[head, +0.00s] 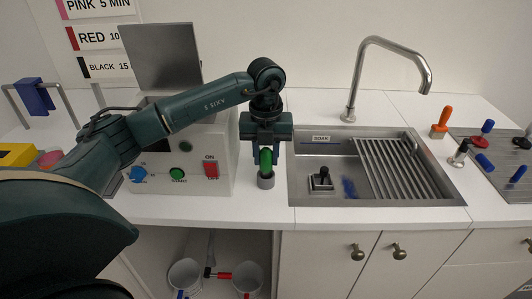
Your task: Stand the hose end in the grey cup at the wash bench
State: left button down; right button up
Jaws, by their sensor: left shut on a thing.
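My left gripper (266,153) points straight down at the front of the bench, between the white machine and the sink. It is shut on a green upright piece, which looks like the hose end (266,160). The small grey cup (266,182) stands on the white counter directly below it. The lower end of the green piece meets the cup's rim in the picture; I cannot tell whether it is inside or just above. The fingers hide part of the green piece. My right gripper is not in view.
The white machine (222,165) with a red switch and raised lid stands left of the cup. The steel sink (300,190) with a drain rack and tall tap (356,75) lies to the right. White buckets (186,273) stand below the counter.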

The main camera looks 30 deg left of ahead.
pick_arm(q)
jog(key=shift+f+b, duration=0.6)
jog(key=shift+f, duration=0.4)
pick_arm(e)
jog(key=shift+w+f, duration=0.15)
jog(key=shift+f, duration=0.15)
pick_arm(q)
jog(key=c, duration=1)
grip_release()
jog(key=shift+c, duration=0.2)
jog(key=shift+w+r, duration=0.1)
jog(key=shift+r, duration=0.7)
notch_tip(320, 180, up, 11)
jog(key=shift+f, duration=0.15)
jog(key=shift+r, duration=0.5)
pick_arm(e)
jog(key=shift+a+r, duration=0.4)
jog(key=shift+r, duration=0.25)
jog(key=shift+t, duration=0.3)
